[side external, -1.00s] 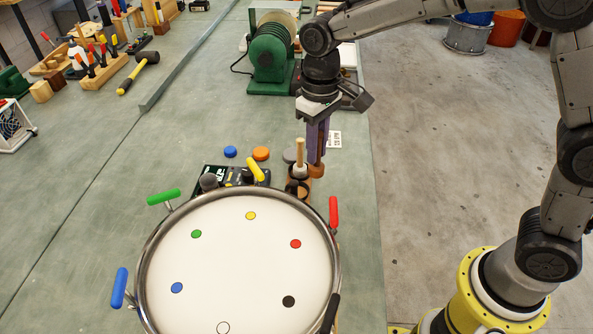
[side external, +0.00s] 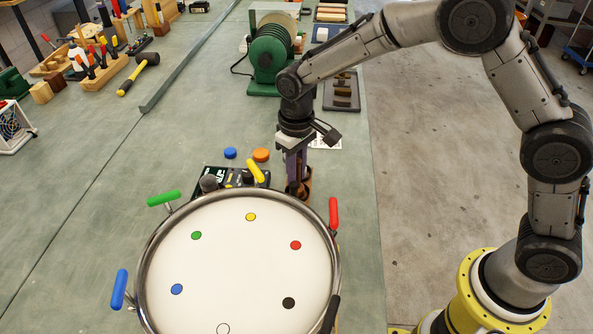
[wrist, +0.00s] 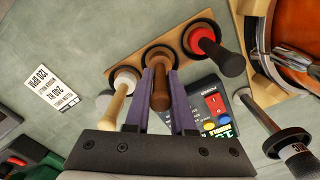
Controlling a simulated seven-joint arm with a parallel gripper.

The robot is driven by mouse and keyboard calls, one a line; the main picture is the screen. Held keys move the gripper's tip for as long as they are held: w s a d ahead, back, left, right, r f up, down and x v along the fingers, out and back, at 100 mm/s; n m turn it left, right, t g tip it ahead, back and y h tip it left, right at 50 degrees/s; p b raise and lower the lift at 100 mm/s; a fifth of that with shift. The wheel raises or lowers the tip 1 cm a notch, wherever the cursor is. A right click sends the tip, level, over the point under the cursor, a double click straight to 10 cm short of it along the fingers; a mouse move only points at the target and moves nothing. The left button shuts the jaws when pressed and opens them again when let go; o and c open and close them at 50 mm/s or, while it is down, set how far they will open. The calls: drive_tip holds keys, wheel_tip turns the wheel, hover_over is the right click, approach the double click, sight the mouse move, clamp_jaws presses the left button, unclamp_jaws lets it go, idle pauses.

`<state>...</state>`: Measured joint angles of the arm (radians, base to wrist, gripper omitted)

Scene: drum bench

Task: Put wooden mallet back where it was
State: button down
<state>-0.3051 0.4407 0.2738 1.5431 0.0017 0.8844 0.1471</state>
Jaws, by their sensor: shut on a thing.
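My gripper (side external: 294,188) is low beside the far rim of the drum (side external: 250,270), over the mallet rack. In the wrist view, its purple fingers (wrist: 164,80) are shut on the brown wooden mallet (wrist: 159,97), whose handle points toward the camera between them. The mallet lines up with the middle ring of the wooden rack (wrist: 188,42). I cannot tell whether its head rests fully in the ring. A pale mallet with a light wooden handle (wrist: 116,104) stands in the ring to the left, and a red-and-black mallet (wrist: 230,62) in the ring to the right.
A microphone-like black object (wrist: 288,142) and a dark device with a red switch (wrist: 212,108) lie close to the rack. A white printed card (wrist: 60,92) lies on the bench left of it.

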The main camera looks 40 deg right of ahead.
drive_tip(key=shift+f, duration=0.15)
drive_tip(key=c, duration=0.8)
unclamp_jaws()
drive_tip(key=shift+o, duration=0.2)
